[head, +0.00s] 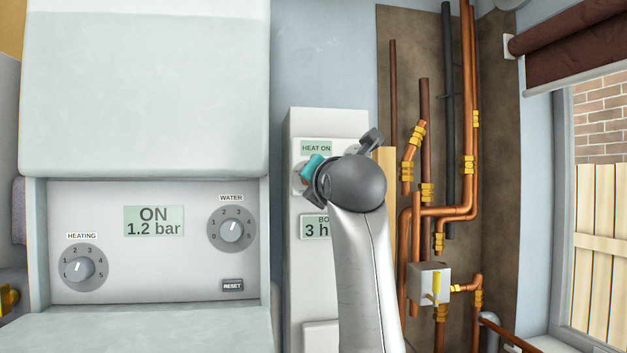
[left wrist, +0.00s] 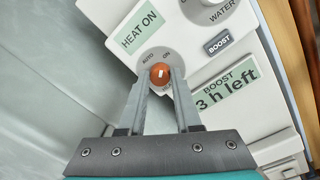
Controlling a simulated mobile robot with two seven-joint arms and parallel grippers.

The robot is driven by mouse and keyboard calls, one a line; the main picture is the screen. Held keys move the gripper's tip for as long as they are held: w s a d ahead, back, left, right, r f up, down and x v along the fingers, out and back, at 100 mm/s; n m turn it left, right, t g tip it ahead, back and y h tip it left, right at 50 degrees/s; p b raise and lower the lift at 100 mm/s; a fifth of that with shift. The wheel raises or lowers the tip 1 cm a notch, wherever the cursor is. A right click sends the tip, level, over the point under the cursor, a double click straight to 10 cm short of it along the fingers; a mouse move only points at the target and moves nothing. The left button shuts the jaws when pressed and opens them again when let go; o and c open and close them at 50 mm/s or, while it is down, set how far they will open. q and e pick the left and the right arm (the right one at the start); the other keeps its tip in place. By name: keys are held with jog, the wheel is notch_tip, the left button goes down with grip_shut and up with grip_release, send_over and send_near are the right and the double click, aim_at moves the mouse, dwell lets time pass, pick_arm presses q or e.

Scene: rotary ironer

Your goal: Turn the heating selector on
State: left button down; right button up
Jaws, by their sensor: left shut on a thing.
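The heating selector (left wrist: 160,75) is a small round orange knob with a white mark, on a grey dial marked AUTO and ON in the left wrist view. A third label below is partly covered by a finger. My left gripper (left wrist: 161,84) has a finger on either side of the knob and is shut on it. The display (left wrist: 138,31) beside it reads HEAT ON; it also shows in the head view (head: 317,148). In the head view my left gripper (head: 308,172) is at the tall white controller (head: 297,125), and my arm hides the knob. My right gripper is not in view.
A boiler panel (head: 100,205) with HEATING and WATER dials and a display reading ON 1.2 bar is at left. Below the HEAT ON display are a BOOST button (left wrist: 218,41) and a display reading 3 h left (left wrist: 225,92). Copper pipes (head: 468,100) run at right.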

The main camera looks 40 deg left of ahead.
pick_arm(q)
jog(key=shift+m, duration=0.7)
jog(key=c, duration=0.6)
grip_release()
jog(key=shift+d, duration=0.1)
jog(key=b+v, duration=0.5)
jog(key=v, duration=1)
jog(key=shift+f, duration=0.15)
jog(key=shift+s, duration=0.1)
